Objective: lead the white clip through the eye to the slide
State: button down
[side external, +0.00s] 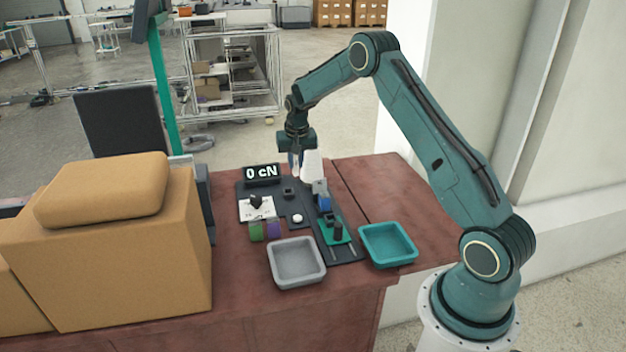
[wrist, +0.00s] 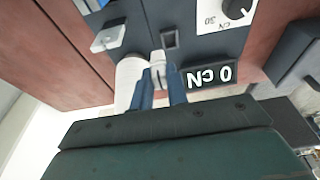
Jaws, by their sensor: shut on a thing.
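My gripper (wrist: 159,82) has its two blue fingers shut on the white clip (wrist: 157,60), which shows between the fingertips in the wrist view. In the side view my gripper (side external: 295,160) is above the far end of the dark board, beside a white cone (side external: 312,167). The cone also shows left of the fingers in the wrist view (wrist: 127,84). A small dark square block with an opening, seemingly the eye (wrist: 170,40), lies just beyond the clip; the side view shows it on the board (side external: 289,192). The slide (side external: 335,235), green with a black knob, is at the near end.
A display (side external: 262,174) reads 0 cN beside my gripper. A dial (side external: 256,201), a white button (side external: 297,218) and green and purple pieces (side external: 264,230) are left of the slide. A grey tray (side external: 297,280) and a teal tray (side external: 388,260) stand in front.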

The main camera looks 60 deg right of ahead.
jog(key=shift+s+d, duration=1.45)
jog(key=shift+a, duration=0.15)
jog(key=s+a, duration=0.5)
jog(key=shift+s+a, duration=0.15)
jog(key=shift+s, duration=0.1)
dwell(0.3)
jog(key=s+a, duration=0.3)
jog(key=s, duration=0.4)
jog(key=shift+s+a, duration=0.2)
dwell(0.4)
jog(key=shift+f, duration=0.15)
jog(key=shift+f, duration=2.45)
